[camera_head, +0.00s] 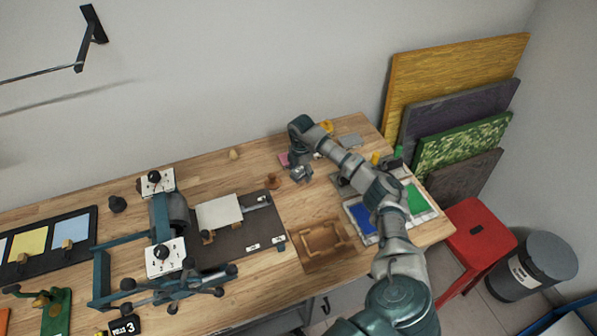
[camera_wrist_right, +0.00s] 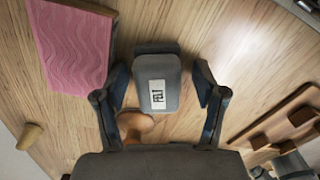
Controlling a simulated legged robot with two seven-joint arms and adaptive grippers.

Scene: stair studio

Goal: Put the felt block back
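The felt block (camera_wrist_right: 158,65) is dark grey with a white label reading FELT. In the right wrist view it lies between the two fingers of my right gripper (camera_wrist_right: 160,90). The fingers are spread, with a visible gap on each side of the block. In the head view my right gripper (camera_head: 302,173) is low over the back middle of the workbench (camera_head: 330,205). I cannot make out the felt block there; the gripper seems to hide it. My left gripper is not in view.
A pink wavy-patterned block (camera_wrist_right: 75,42) lies left of the felt block. A wooden knob (camera_wrist_right: 135,122) is close to the left finger. A wooden tray (camera_head: 320,243), a dark mat (camera_head: 250,235) and a blue-and-green tray (camera_head: 362,218) occupy the bench. A press-like frame (camera_head: 165,225) stands left.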

